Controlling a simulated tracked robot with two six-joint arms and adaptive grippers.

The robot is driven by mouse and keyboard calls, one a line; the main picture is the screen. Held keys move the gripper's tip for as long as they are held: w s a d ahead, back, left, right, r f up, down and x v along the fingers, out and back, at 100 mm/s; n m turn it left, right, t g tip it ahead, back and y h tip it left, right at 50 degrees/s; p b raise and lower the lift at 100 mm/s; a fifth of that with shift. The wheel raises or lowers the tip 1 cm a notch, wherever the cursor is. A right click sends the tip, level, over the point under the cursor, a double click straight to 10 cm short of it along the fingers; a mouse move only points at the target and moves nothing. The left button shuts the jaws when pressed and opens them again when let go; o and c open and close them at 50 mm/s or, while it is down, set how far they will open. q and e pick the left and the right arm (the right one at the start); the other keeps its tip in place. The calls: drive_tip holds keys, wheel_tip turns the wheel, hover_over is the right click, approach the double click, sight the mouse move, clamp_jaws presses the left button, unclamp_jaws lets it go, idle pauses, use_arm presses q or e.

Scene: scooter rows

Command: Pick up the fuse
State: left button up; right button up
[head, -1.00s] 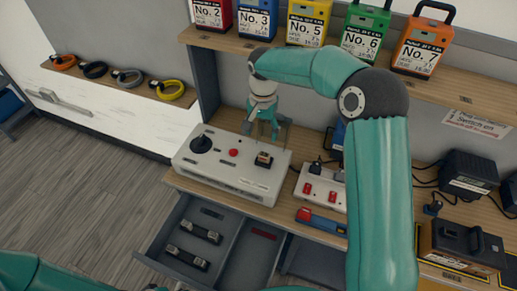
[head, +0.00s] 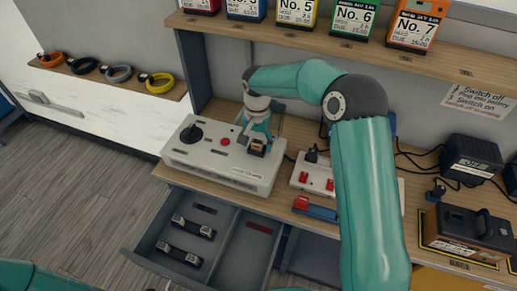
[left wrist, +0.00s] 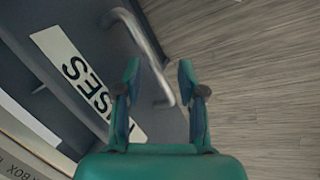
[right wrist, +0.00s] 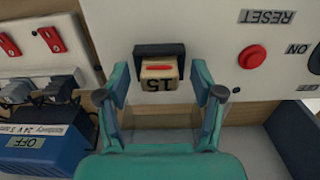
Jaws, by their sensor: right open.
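A fuse (right wrist: 160,72), a small tan block with a red stripe and the number 15, sits in a dark holder on the white control box (head: 213,172). It also shows in the head view (head: 257,147), partly hidden by my right gripper. My right gripper (right wrist: 160,85) is open, its fingers on either side of the fuse with gaps showing.
The control box has a red button (right wrist: 252,57) and a dark knob (head: 191,134). Numbered packs stand on the shelf (head: 330,42) above. The drawer (head: 236,260) juts out in front.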

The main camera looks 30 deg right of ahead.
drive_tip(key=c, duration=1.2)
drive_tip(key=shift+r, duration=0.2)
drive_tip(key=shift+c, duration=0.2)
